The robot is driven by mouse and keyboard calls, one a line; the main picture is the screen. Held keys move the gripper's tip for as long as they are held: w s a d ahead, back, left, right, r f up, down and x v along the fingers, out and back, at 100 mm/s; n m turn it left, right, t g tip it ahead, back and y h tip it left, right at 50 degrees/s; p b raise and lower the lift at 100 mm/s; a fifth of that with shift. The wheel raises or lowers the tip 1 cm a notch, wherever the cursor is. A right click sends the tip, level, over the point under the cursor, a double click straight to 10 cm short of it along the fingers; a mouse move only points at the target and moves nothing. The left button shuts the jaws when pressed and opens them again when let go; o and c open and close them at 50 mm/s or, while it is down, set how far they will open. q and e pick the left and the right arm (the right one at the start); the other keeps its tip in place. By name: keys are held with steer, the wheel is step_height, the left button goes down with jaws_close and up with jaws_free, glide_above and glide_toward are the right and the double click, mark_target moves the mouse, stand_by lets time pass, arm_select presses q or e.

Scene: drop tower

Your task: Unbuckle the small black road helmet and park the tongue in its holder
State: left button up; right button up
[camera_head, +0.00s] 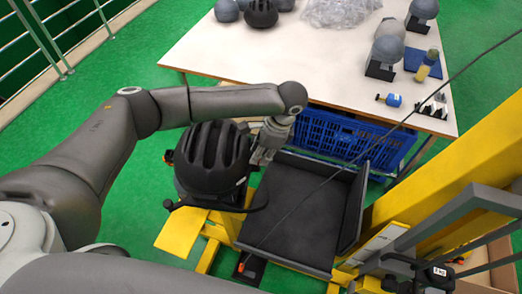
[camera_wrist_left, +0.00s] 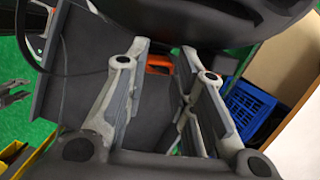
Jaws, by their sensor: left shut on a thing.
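The black road helmet (camera_head: 215,155) sits with its vented shell up at the left of the drop tower. Its dark underside fills the top of the left wrist view (camera_wrist_left: 225,20). My left gripper (camera_head: 265,148) is at the helmet's right side, just below its rim. In the left wrist view its two fingers (camera_wrist_left: 165,68) stand a little apart, with an orange-red piece (camera_wrist_left: 159,64) showing between the tips. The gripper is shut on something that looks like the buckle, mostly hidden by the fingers. My right gripper is not in view.
A black tray (camera_head: 300,218) lies right of the helmet. The yellow tower post (camera_head: 440,185) stands further right. Behind are a blue crate (camera_head: 345,138) and a white table (camera_head: 285,62) with helmets, grey headforms and small bottles. A thin black cable crosses the view.

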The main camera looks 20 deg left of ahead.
arm_select(q)
steer(key=o, duration=0.9)
steer(key=shift+c, duration=0.2)
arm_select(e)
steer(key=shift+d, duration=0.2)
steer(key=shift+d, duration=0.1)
arm_select(q)
steer(key=v, duration=1.2)
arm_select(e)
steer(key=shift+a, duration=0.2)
arm_select(q)
steer(key=shift+s, duration=0.1)
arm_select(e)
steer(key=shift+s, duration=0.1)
